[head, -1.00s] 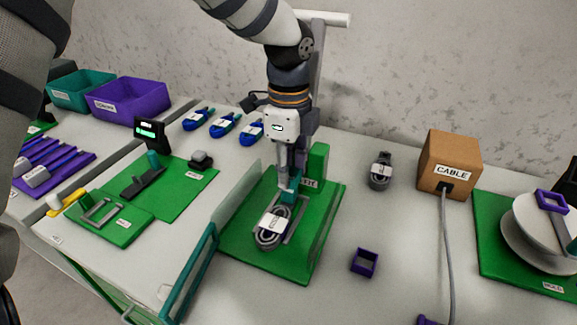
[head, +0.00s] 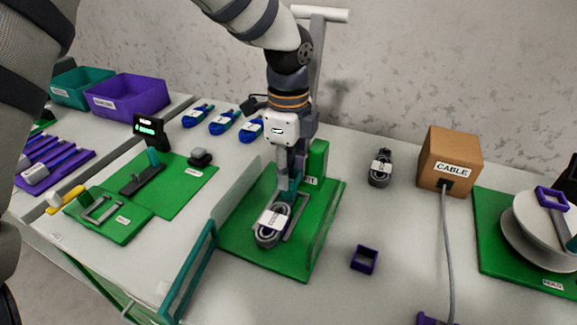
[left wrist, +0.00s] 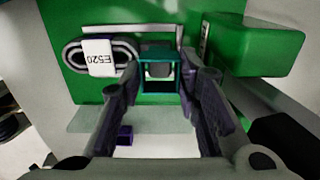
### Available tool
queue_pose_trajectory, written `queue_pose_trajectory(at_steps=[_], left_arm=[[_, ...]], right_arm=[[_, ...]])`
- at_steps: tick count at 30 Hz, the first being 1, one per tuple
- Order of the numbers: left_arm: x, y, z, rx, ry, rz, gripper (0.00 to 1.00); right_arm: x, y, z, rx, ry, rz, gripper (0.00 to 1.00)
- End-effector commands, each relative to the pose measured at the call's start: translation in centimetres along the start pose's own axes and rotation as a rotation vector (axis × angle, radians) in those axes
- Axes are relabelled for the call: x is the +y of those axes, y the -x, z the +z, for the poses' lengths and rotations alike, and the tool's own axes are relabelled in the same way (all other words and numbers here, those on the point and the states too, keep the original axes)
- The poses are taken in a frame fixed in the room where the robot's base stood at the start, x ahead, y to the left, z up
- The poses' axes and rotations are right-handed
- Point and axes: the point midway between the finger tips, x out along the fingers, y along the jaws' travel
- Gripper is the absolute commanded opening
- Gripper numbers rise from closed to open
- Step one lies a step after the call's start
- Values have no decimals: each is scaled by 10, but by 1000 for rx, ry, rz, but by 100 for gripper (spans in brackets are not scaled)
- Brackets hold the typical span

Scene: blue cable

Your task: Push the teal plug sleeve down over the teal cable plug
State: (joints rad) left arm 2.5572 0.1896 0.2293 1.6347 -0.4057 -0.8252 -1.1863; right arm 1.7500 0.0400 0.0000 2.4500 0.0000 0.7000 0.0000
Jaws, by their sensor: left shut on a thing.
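My left gripper (head: 287,187) points down over the green fixture (head: 252,252) in the head view. It is shut on the teal plug sleeve, a square open frame (left wrist: 160,88) between its fingertips in the left wrist view. Through the sleeve a grey block-like part shows, perhaps the plug; how far the sleeve is over it I cannot tell. The coiled grey cable (head: 268,237) with a white label lies on the fixture beside the gripper, and also shows in the left wrist view (left wrist: 125,50). My right gripper is not clearly in view.
A green upright block (head: 318,157) stands close behind the gripper. A clear panel with a teal frame (head: 190,275) stands at left. A purple square ring (head: 364,259) lies at right, with a cable box (head: 448,160) and another grey coil (head: 380,168) behind.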

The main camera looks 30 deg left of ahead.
Motion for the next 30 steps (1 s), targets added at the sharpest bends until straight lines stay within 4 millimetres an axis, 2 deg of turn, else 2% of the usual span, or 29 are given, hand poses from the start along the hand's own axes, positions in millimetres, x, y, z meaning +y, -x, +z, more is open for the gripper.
queue_pose_trajectory(at_steps=[30], left_arm=[[0,-16,0,0,0,2,18]], right_arm=[[0,-2,2,-7,0,0,0]])
